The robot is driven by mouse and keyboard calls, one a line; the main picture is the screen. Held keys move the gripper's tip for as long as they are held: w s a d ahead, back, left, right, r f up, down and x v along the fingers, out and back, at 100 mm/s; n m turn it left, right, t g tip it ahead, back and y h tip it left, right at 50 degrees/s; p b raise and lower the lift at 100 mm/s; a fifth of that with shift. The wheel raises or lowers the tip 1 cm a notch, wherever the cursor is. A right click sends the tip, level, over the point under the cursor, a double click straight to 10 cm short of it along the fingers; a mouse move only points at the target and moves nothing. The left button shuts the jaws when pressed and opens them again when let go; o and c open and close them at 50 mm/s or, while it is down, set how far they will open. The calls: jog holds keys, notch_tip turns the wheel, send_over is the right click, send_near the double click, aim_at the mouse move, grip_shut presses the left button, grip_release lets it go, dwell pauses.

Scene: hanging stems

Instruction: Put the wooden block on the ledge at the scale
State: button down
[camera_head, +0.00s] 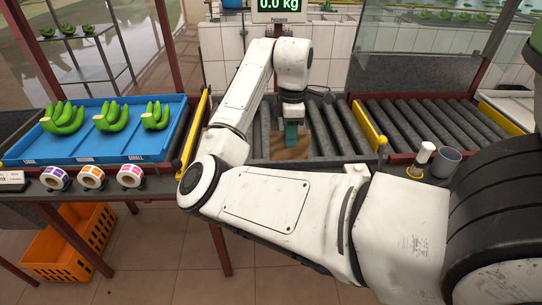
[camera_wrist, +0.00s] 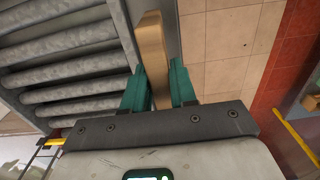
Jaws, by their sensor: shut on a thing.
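The wooden block (camera_wrist: 152,48) is light brown and long. It stands between the two teal fingers of my gripper (camera_wrist: 158,88) in the wrist view, and the fingers are shut on it. In the head view my gripper (camera_head: 291,134) is over the front of the middle rollers, with the brown block (camera_head: 289,152) at its fingertips, partly hidden by them. A grey ledge (camera_wrist: 127,40) runs along the rollers beside the block. I cannot tell whether the block touches it. The scale's display (camera_head: 279,5) reads 0.0 kg behind my arm.
Grey rollers (camera_head: 331,125) lie around my gripper, with yellow rails (camera_head: 369,124) at the sides. A blue tray (camera_head: 98,145) of green bananas stands left. Label rolls (camera_head: 92,177) line the front edge. A grey cup (camera_head: 445,162) and a white-topped bottle (camera_head: 421,157) stand right.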

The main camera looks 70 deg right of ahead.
aim_at(271, 152)
jog(key=shift+w+d+f+p, duration=0.1)
jog(key=shift+w+d+f, duration=0.2)
jog(key=shift+w+f, duration=1.05)
jog(key=shift+w+d+f+p, duration=0.1)
jog(key=shift+w+d+f, duration=0.4)
jog(key=shift+f, duration=1.35)
jog(key=shift+w+d+f+p, duration=0.1)
jog(key=shift+w+f, duration=1.15)
jog(key=shift+f, duration=0.35)
jog(key=c, duration=0.9)
grip_release()
jog(key=shift+f, duration=0.1)
notch_tip(271, 152, up, 12)
jog(key=shift+b, duration=0.3)
jog(key=shift+a+r, duration=0.1)
jog(key=shift+r, duration=0.1)
